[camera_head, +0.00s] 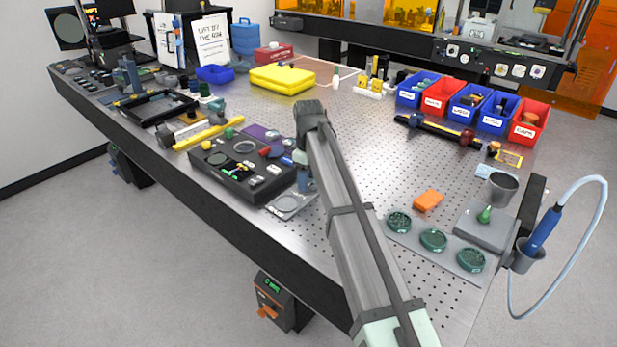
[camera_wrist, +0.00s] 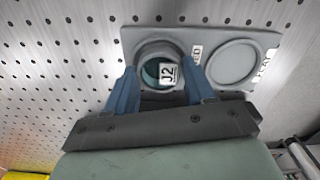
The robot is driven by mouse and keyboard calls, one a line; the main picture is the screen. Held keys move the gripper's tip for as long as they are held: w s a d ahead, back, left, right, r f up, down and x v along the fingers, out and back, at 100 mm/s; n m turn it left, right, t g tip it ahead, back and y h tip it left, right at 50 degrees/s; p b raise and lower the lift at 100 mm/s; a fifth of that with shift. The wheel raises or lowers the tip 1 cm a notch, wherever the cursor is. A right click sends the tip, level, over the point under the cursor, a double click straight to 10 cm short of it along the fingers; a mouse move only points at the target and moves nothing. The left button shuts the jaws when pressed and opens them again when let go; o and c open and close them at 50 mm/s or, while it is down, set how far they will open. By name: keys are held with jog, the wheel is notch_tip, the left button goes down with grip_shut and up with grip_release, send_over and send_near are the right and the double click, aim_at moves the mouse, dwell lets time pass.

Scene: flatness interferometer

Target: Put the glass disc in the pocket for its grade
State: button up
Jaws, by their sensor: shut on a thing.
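The glass disc (camera_wrist: 151,72) is teal with a white "J2" tag and sits between the two blue fingers of my gripper (camera_wrist: 160,80), which is shut on it. The disc is at the left pocket of a grey two-pocket plate (camera_wrist: 191,37); I cannot tell whether it rests in the pocket or hangs just above it. The label beside that pocket is partly hidden and ends in "ED". The right pocket (camera_wrist: 236,62) is empty, its label hard to read. In the head view, the plate (camera_head: 287,206) lies at the table's front edge, partly hidden by my gripper (camera_head: 304,184).
A black instrument box (camera_head: 232,183) with dials and a small screen stands just left of the plate. A grey strip (camera_head: 400,235) with three green round pieces lies to the right, near an orange block (camera_head: 428,200).

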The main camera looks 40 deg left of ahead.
jog(key=shift+f, duration=0.1)
jog(key=o, duration=1.1)
jog(key=shift+c, duration=0.2)
notch_tip(320, 180, up, 12)
